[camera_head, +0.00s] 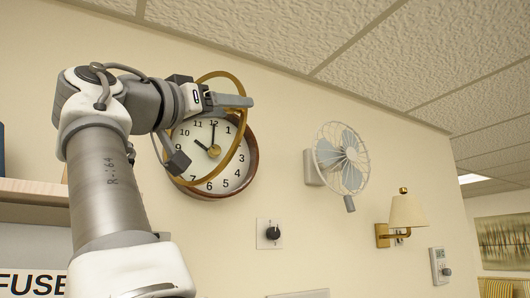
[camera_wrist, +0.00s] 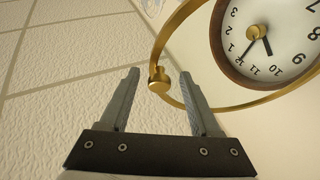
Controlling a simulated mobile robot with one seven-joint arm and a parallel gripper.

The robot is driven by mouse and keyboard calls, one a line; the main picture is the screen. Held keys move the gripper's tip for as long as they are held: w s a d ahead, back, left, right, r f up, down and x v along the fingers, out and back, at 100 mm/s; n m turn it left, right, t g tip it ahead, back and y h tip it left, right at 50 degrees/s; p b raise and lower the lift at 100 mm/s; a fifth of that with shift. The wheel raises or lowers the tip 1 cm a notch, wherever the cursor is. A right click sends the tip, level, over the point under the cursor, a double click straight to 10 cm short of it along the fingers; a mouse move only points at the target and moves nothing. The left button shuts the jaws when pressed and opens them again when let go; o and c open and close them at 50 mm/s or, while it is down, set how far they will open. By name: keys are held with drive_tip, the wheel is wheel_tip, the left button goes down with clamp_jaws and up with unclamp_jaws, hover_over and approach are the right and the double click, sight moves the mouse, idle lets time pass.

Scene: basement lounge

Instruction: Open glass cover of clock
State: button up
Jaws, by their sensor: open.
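The round wall clock (camera_head: 232,170) has a dark wooden rim and a white face; it shows upside down at the upper right of the wrist view (camera_wrist: 278,32). Its brass-ringed glass cover (camera_head: 222,74) stands swung away from the face at an angle, partly open. The brass ring (camera_wrist: 165,38) carries a small brass knob (camera_wrist: 158,82). My gripper (camera_head: 248,101) is in front of the upper part of the clock, with its fingers apart. In the wrist view the knob lies between the open fingertips (camera_wrist: 159,74), with gaps at both sides.
A wall fan (camera_head: 342,158) and a brass wall lamp (camera_head: 405,212) are to the right. A dial switch (camera_head: 269,233) is below the clock. A shelf (camera_head: 35,190) is at the left, and the tiled ceiling (camera_head: 260,30) is above.

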drive_tip(key=w+d+n+t+y+b, duration=0.1)
drive_tip(key=w+d+n+t+y, duration=0.3)
drive_tip(key=w+d+n+y, duration=0.3)
drive_tip(key=shift+w+t+y, duration=0.3)
drive_tip(key=shift+w+y, duration=2.3)
drive_tip(key=shift+y, duration=0.2)
drive_tip(key=shift+d, duration=0.1)
